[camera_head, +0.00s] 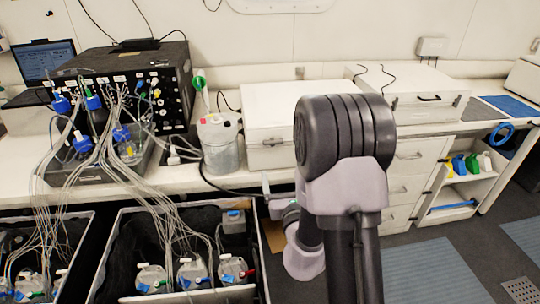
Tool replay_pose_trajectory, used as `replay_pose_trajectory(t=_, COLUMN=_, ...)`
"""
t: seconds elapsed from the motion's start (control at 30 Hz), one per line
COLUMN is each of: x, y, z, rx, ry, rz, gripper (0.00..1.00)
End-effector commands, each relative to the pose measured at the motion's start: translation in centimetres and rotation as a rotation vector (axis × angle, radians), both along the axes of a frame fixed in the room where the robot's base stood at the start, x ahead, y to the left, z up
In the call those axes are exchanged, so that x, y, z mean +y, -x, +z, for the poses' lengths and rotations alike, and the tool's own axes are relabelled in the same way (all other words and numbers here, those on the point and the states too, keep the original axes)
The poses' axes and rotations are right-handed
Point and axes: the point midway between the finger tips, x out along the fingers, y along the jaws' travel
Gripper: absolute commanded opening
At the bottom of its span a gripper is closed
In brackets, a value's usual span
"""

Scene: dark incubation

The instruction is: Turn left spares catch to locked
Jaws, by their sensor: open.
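A white lidded box (262,112) stands on the bench behind my arm, with a small dark catch-like fitting (272,142) on its front. A second white box (410,95) to the right has a dark front handle (428,97). No label shows which one carries the left spares catch, and its turned position is too small to read. My gripper (267,190) shows small at the bench's front edge, below the left box and apart from its fitting. It is open, and no held thing shows. My arm hides the left box's right part.
A clear jug (220,146) and a black instrument (130,85) with many tubes stand left on the bench (190,180). Below are open dark bins with capped bottles (232,269).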

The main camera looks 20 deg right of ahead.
Motion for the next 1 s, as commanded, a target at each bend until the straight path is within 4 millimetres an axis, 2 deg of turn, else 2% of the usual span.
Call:
replay_pose_trajectory(t=0.03, x=-0.3, y=-0.9, z=-0.5, rx=-0.002, ry=0.000, rz=-0.001, gripper=0.85)
replay_pose_trajectory(t=0.5, x=-3.2, y=-11.6, z=-0.1, rx=-0.002, ry=-0.002, rz=0.002, gripper=0.85)
replay_pose_trajectory(t=0.7, x=-3.9, y=-13.8, z=0.0, rx=-0.002, ry=-0.003, rz=0.003, gripper=0.85)
replay_pose_trajectory(t=1.0, x=-4.0, y=-14.1, z=0.0, rx=0.001, ry=-0.002, rz=0.003, gripper=0.85)
